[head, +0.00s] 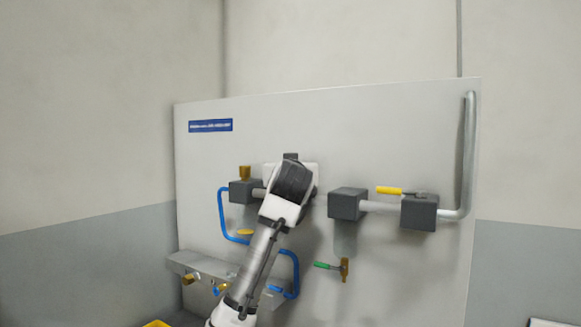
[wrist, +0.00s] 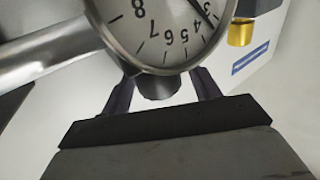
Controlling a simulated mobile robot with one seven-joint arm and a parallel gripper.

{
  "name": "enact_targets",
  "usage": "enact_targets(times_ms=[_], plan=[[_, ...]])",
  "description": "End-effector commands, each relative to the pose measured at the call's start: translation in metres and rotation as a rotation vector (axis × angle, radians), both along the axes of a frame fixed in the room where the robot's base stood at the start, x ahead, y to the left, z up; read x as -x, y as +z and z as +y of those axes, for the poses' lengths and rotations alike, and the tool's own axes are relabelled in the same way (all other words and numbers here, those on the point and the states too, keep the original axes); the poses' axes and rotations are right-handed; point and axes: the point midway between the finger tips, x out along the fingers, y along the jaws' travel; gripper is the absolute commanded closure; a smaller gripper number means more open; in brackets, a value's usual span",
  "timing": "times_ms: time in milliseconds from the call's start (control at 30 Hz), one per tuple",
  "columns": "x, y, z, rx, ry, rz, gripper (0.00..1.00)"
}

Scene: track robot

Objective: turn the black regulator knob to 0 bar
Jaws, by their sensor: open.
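In the wrist view a dark, rounded knob (wrist: 158,88) sits below the rim of a round gauge, partly hidden by that rim. My gripper (wrist: 163,80) is open, with one dark finger on each side of the knob. I cannot tell whether either finger touches it. The pressure gauge (wrist: 150,40) has a white face and a metal rim. Its dark needle shows near the 3 and 4, and the top of the dial is cut off. In the head view my arm covers the knob, gauge and fingers.
A grey panel (head: 400,130) carries blue hoses (head: 222,212), a yellow lever (head: 388,190), a green lever (head: 326,266) and a grey pipe (head: 468,150). A brass fitting (head: 244,172) stands left of my wrist; a brass part (wrist: 240,32) shows beside the gauge.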

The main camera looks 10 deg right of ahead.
Motion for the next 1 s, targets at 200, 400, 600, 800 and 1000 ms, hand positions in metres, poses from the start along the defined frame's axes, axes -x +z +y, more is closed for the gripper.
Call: enact_targets(times_ms=[200, 400, 600, 800, 1000], plan=[[0.0000, -0.0005, -0.0002, 0.000, 0.000, 0.000, 0.41], [0.0002, -0.0004, 0.0000, 0.000, 0.000, 0.000, 0.67], [0.0003, -0.0004, -0.0001, 0.000, 0.001, 0.000, 0.82], [0.0007, -0.0009, -0.0012, 0.000, 0.036, 0.001, 0.82], [0.0008, -0.0011, -0.0024, -0.001, 0.143, 0.001, 0.82]])
